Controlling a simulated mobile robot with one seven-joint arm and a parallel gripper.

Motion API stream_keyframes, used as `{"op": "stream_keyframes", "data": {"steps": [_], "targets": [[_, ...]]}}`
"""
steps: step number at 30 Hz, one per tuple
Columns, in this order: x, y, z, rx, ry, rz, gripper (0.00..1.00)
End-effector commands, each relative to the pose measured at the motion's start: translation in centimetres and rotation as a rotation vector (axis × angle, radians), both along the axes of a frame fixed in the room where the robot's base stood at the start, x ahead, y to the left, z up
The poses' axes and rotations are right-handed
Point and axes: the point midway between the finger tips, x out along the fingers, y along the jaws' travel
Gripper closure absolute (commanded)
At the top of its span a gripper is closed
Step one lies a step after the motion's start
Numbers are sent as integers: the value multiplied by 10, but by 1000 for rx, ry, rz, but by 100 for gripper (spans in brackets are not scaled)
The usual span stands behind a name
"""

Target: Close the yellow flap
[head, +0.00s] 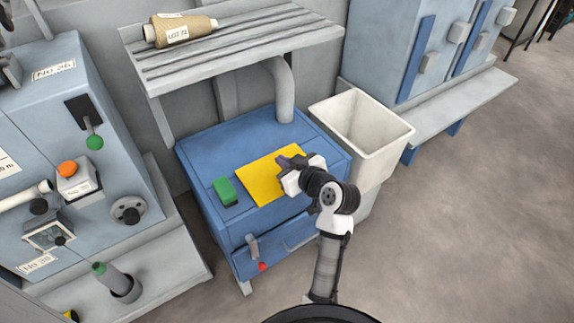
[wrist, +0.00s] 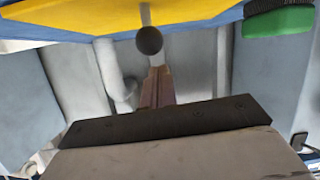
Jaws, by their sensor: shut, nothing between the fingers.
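The yellow flap (head: 262,181) is a flat panel on top of the blue cabinet; it looks about level with the top, but I cannot tell whether it is flush. In the wrist view the flap (wrist: 70,17) fills the upper left, and a dark round knob (wrist: 149,40) on a pale stalk stands at its edge. My gripper (head: 283,161) is over the flap's right part and hides some of it. In the wrist view its fingers (wrist: 156,88) are together and empty, just below the knob in the picture. I cannot tell whether they touch it.
A green block (head: 224,190) sits left of the flap on the blue cabinet (head: 205,150). A slatted shelf (head: 240,45) with a yarn cone (head: 180,30) overhangs behind on a grey pipe (head: 283,90). A white bin (head: 362,130) stands right. The floor at right is clear.

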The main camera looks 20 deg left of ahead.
Motion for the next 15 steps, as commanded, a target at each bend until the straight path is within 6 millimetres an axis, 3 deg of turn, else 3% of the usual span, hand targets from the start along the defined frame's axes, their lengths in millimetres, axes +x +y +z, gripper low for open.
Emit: {"op": "stream_keyframes", "data": {"steps": [1, 3, 9, 15], "targets": [[3, 6, 17, -1, -4, 4, 100], [5, 7, 23, 2, -4, -1, 100], [-24, -34, 29, 2, -6, -4, 100], [-43, -59, 38, 2, -4, -2, 100]]}}
